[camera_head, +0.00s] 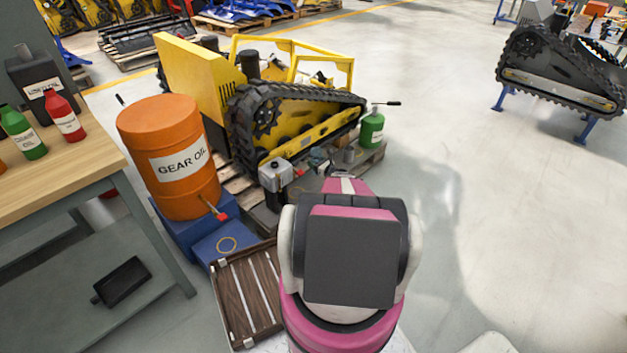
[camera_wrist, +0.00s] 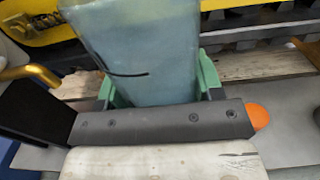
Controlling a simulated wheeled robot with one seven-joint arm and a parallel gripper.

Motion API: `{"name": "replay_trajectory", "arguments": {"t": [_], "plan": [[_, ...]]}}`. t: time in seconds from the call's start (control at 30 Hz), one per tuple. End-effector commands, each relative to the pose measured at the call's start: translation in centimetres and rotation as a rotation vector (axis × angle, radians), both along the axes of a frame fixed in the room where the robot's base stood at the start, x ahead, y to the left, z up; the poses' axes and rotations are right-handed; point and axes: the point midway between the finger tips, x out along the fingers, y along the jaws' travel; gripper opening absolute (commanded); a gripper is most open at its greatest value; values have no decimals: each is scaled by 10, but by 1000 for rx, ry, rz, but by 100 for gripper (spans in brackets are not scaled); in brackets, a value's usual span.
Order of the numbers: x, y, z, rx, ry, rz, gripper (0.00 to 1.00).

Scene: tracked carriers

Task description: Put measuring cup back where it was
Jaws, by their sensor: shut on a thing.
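The measuring cup (camera_wrist: 135,45) looks like a pale blue-grey, translucent vessel with a short dark mark on its side. It fills the upper middle of the wrist view, and its top runs out of the frame. My gripper (camera_wrist: 155,80) is shut on it, with one green finger on each side. In the head view my pink and dark arm hides the gripper, and I cannot make out the held cup with certainty there.
A yellow tracked carrier (camera_head: 305,135) stands on a wooden pallet just beyond my arm. An orange gear oil drum (camera_head: 165,160) stands on a blue base to the left. A green bottle (camera_head: 371,132) stands at the pallet's right end. Open floor (camera_head: 480,200) lies to the right.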

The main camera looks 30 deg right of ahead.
Motion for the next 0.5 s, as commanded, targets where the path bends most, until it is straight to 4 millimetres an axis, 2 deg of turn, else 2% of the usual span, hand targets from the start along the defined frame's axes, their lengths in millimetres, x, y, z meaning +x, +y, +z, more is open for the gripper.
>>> {"name": "replay_trajectory", "arguments": {"t": [0.2,0.37,0.5], "plan": [[2,0,-40,1,0,1,30],[1,0,-52,1,-1,2,30],[2,0,-70,1,0,2,30]]}}
